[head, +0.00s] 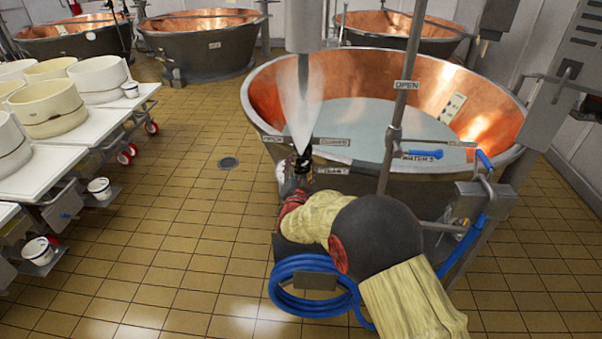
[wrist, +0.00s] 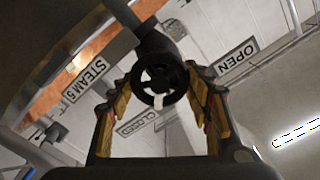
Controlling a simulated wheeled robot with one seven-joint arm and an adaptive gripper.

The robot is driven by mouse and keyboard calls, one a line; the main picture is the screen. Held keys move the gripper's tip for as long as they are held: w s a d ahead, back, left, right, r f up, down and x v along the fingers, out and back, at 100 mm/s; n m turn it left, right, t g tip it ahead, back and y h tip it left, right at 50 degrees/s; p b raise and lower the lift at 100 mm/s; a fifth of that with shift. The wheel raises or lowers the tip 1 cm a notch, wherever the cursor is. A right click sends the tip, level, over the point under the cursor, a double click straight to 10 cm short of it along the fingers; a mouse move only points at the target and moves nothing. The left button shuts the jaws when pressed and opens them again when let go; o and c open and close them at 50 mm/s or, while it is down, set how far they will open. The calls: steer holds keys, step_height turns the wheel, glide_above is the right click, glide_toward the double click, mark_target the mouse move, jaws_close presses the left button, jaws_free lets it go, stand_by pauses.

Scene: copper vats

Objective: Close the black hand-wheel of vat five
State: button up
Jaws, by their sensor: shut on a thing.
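The black hand-wheel (wrist: 160,80) is in the middle of the wrist view, with a white mark on its lower rim. My gripper (wrist: 167,82) has one yellow-padded finger on each side of it, closed on its rim. Labels STEAM 5 (wrist: 85,80), OPEN (wrist: 237,60) and CLOSED (wrist: 137,117) surround the wheel. In the head view, my gripper (head: 302,165) is at the wheel, against the near left rim of vat five (head: 480,100), a copper-lined vat holding pale liquid. My gripper and arm largely hide the wheel there.
A white plume (head: 303,100) rises above the wheel. A vertical pole (head: 392,140) and a blue-handled water valve (head: 422,154) stand right of my gripper. A coiled blue hose (head: 300,300) hangs below my arm. White tables (head: 95,130) with tubs stand left. Tiled floor (head: 190,200) between is clear.

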steer(key=shift+d+f+m+b, duration=0.1)
steer(key=shift+m+b, duration=1.4)
steer(key=shift+m, duration=0.2)
steer(key=o, duration=1.1)
steer(key=shift+o, duration=0.4)
steer(key=s, duration=1.2)
steer(key=shift+a, duration=0.2)
